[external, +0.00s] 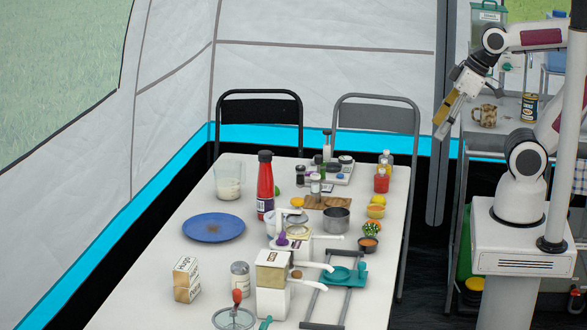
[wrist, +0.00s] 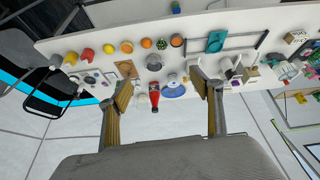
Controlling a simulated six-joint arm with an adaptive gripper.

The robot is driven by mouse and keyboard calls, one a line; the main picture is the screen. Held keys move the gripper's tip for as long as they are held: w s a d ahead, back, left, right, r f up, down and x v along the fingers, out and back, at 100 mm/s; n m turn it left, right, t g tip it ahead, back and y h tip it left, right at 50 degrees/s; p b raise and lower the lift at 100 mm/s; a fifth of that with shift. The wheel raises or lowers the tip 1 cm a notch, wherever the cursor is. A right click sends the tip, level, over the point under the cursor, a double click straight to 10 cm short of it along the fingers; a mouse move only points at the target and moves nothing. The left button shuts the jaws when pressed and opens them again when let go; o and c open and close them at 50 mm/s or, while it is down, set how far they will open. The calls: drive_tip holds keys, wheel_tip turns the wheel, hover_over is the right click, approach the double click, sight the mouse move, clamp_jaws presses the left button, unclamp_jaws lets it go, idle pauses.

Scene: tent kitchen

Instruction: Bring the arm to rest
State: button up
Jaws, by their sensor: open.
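My gripper (external: 446,117) is raised in the air to the right of and above the table's far end in the external view. It points down and to the left, clear of everything. In the wrist view my gripper (wrist: 168,95) shows two yellowish fingers spread wide apart with nothing held between them. The red bottle (wrist: 154,97) and the blue plate (wrist: 174,91) appear far off beyond the gap between the fingers.
The white table (external: 130,295) carries a red bottle (external: 265,186), a blue plate (external: 213,227), a metal pot (external: 336,220) and other kitchen items. Two dark-framed chairs (external: 258,108) stand behind it. A side shelf with a patterned mug (external: 485,116) and a can (external: 530,107) is near my arm.

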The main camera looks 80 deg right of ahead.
drive_tip(key=shift+s+f+m, duration=0.35)
drive_tip(key=shift+s+m, duration=0.05)
drive_tip(key=shift+s, duration=0.25)
